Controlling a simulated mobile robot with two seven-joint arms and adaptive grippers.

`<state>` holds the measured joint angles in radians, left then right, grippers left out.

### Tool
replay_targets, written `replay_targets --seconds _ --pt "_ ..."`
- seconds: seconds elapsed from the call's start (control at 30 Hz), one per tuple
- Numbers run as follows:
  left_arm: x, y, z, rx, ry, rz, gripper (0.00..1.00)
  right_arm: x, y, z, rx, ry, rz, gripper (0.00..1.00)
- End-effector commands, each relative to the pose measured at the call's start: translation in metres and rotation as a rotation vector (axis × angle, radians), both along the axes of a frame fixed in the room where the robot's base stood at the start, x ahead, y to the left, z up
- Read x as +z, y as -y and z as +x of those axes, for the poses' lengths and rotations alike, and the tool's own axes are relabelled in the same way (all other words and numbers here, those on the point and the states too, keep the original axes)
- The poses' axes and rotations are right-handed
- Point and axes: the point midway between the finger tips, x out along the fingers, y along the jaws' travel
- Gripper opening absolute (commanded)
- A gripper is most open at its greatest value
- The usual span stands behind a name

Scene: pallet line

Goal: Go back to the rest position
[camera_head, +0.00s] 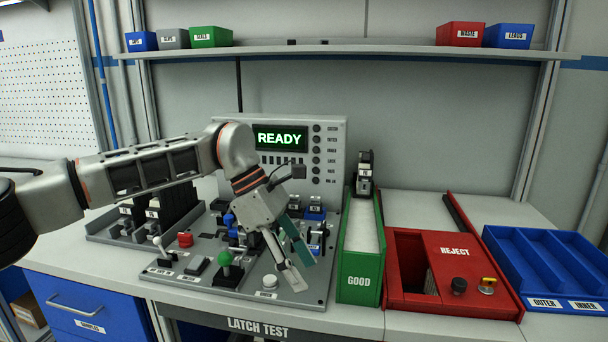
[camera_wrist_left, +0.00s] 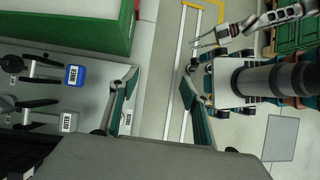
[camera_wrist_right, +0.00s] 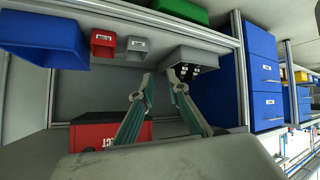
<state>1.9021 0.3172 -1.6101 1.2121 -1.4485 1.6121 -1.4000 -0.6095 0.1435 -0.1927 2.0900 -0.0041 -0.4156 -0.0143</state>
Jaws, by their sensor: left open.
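My left gripper (camera_head: 298,262) hangs over the right front of the latch test fixture (camera_head: 215,287), near the round white button (camera_head: 269,281). Its two fingers are apart with nothing between them; in the left wrist view (camera_wrist_left: 158,80) the gap shows bare floor and the bench edge. My right gripper is out of the head view. In the right wrist view (camera_wrist_right: 160,80) its fingertips are apart and empty, with a grey bin behind them. An arm with a gripper, apparently my right, shows at the upper right of the left wrist view.
The green GOOD bin (camera_head: 359,282) stands just right of the left gripper, then the red REJECT box (camera_head: 455,280) and a blue divided tray (camera_head: 553,260). The display panel (camera_head: 327,190) reads READY behind the arm. A shelf (camera_head: 350,50) with small bins runs above.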

Motion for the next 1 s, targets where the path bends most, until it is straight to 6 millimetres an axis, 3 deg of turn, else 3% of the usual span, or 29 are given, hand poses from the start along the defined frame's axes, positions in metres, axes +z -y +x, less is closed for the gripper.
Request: replay_targets --seconds 0.3,0.5,0.6,0.8,1.0 --pt "-0.034 0.089 -0.068 0.044 -0.263 -0.302 0.47 0.011 0.000 0.008 -0.003 0.017 0.005 0.15" --pt "-0.028 0.142 -0.111 0.156 -0.520 -0.554 0.47 0.018 -0.002 0.006 -0.004 0.019 0.014 0.15" --pt "-0.018 0.159 -0.124 0.234 -0.661 -0.673 0.47 0.020 -0.003 0.006 -0.004 0.020 0.019 0.15" --pt "0.000 0.171 -0.129 0.431 -0.963 -0.889 0.47 0.022 -0.005 0.004 -0.003 0.012 0.024 0.15" --pt "0.004 0.156 -0.113 0.671 -1.279 -1.076 0.47 0.031 -0.006 0.006 -0.005 0.020 0.031 0.15"
